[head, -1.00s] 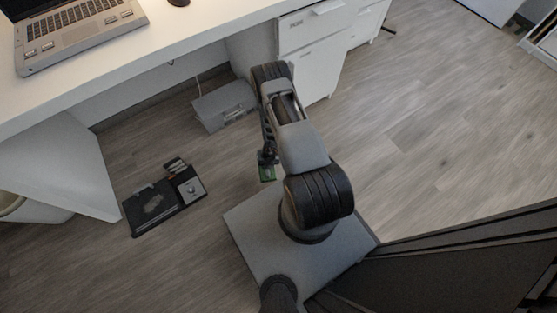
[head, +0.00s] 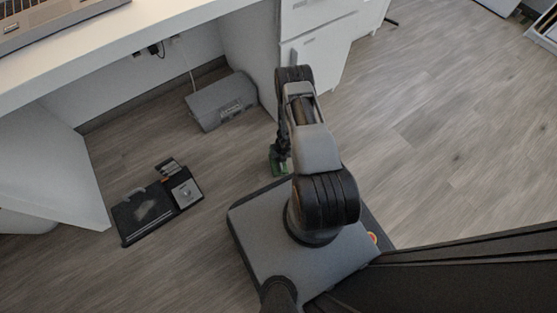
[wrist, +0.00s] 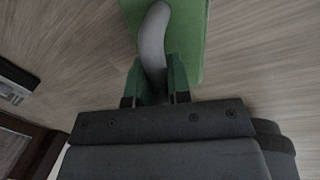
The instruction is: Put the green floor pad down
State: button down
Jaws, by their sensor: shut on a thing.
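The green floor pad (wrist: 192,38) is a flat green block with a curved grey handle (wrist: 153,35) in the wrist view. My gripper (wrist: 156,84) is shut on this grey handle, with one finger on each side. In the head view the pad (head: 279,164) shows as a small green patch under my gripper (head: 281,150), partly hidden by my arm. It is over the wooden floor, in front of the white desk's drawers. I cannot tell whether the pad touches the floor.
A black tray (head: 142,213) with a grey-topped part lies on the floor to the left. A grey box (head: 222,103) stands under the white desk (head: 170,28), beside the drawers (head: 322,50). Bare wooden floor (head: 450,130) is open to the right.

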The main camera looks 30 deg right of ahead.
jog(key=shift+f, duration=0.35)
jog(key=shift+f, duration=0.1)
jog(key=c, duration=1.1)
grip_release()
jog(key=shift+o, duration=0.2)
